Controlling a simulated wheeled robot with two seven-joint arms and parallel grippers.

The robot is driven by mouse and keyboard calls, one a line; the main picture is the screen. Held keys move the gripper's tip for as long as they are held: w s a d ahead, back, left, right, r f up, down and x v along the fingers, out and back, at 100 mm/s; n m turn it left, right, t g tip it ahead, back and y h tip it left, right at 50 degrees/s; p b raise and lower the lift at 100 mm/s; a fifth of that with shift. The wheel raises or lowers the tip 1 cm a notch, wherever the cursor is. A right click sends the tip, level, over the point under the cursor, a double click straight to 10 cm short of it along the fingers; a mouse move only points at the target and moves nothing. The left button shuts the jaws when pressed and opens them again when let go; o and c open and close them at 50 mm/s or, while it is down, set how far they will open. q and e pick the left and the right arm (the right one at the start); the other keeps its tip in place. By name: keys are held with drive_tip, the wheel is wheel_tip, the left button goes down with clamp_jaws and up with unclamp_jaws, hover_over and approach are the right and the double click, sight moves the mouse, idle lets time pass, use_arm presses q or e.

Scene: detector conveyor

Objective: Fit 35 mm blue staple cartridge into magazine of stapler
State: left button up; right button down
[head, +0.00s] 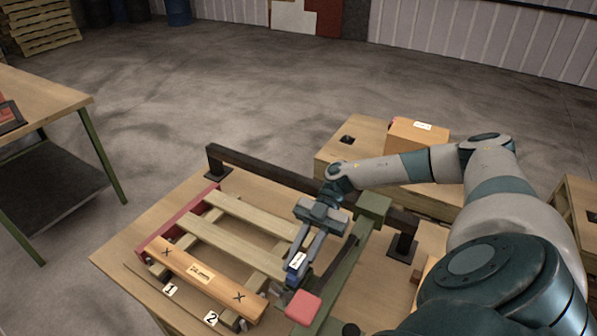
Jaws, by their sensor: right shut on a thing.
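My right gripper (304,250) reaches in from the right over the workbench, pointing down. It is shut on a small blue piece with a white label (297,263), which looks like the blue staple cartridge. The jaws hide part of it. Just below and right of it are a pinkish-red block (303,306) and a long green bar (358,236) with a dark strip beside it. I cannot tell which of these parts belong to the stapler, and its magazine opening is not clear. Whether the cartridge touches anything is not clear either. My left gripper is not in view.
A slatted wooden frame (235,217) lies on the bench (125,257), its front board (190,270) marked with crosses. A dark rail (265,170) runs behind it. A cardboard box (416,136) stands on another table at the back right. Another bench (45,92) is at left.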

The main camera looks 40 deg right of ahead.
wheel_tip(320, 180, down, 3)
drive_tip(key=shift+s+r+p, duration=0.1)
drive_tip(key=shift+p, duration=0.45)
drive_tip(key=shift+s+f, duration=0.2)
drive_tip(key=shift+f, duration=0.5)
drive_tip(key=c, duration=1.6)
unclamp_jaws()
drive_tip(key=shift+w, duration=0.15)
drive_tip(key=shift+w+r, duration=0.15)
drive_tip(key=shift+r, duration=0.05)
drive_tip(key=shift+d, duration=0.1)
